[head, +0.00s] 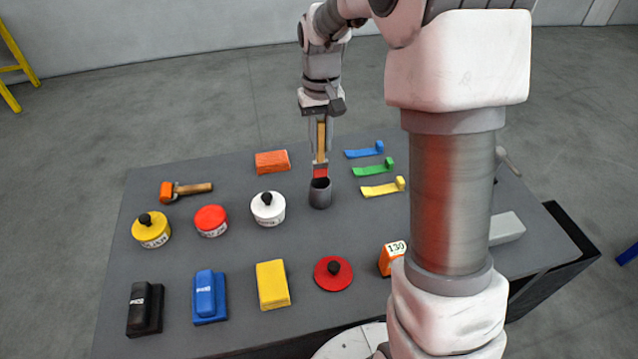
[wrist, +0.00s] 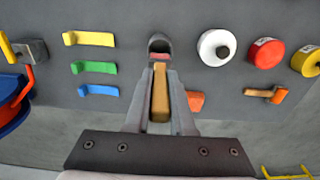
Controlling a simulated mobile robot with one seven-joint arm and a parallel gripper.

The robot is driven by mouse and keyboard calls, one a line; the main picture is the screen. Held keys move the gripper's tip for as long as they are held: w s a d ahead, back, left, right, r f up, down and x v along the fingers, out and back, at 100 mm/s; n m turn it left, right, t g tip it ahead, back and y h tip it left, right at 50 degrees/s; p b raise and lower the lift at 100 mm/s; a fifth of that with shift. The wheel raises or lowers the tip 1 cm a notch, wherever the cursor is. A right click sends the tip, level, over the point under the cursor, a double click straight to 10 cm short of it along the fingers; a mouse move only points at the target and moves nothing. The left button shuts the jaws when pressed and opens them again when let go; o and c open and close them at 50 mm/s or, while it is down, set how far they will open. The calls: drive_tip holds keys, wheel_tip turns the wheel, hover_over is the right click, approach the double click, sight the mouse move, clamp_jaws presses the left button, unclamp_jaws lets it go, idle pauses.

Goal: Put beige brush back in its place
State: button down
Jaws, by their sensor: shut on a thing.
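The beige brush (head: 320,146) hangs upright with its handle up and its red end down. My gripper (head: 321,128) is shut on its handle. The brush's red lower end is right at the mouth of a dark grey cup (head: 320,194) on the table; I cannot tell how far it is inside. In the wrist view the brush handle (wrist: 160,95) lies between the fingers of my gripper (wrist: 160,78), and the cup (wrist: 160,44) is just beyond the brush's red end.
The grey table (head: 230,265) holds a white tin (head: 268,212) left of the cup and an orange block (head: 272,162) behind it. Blue (head: 365,152), green (head: 373,170) and yellow (head: 382,189) strips lie to the right. A red lid (head: 333,280) lies in front.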

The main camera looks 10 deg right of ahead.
sight(321, 162)
wheel_tip(321, 162, down, 8)
drive_tip(key=shift+s+f, duration=0.1)
drive_tip(key=shift+f, duration=0.15)
drive_tip(key=shift+f, duration=0.25)
drive_tip(key=c, duration=0.8)
unclamp_jaws()
drive_tip(key=shift+r, duration=0.1)
drive_tip(key=shift+o, duration=0.2)
drive_tip(key=shift+r, duration=0.1)
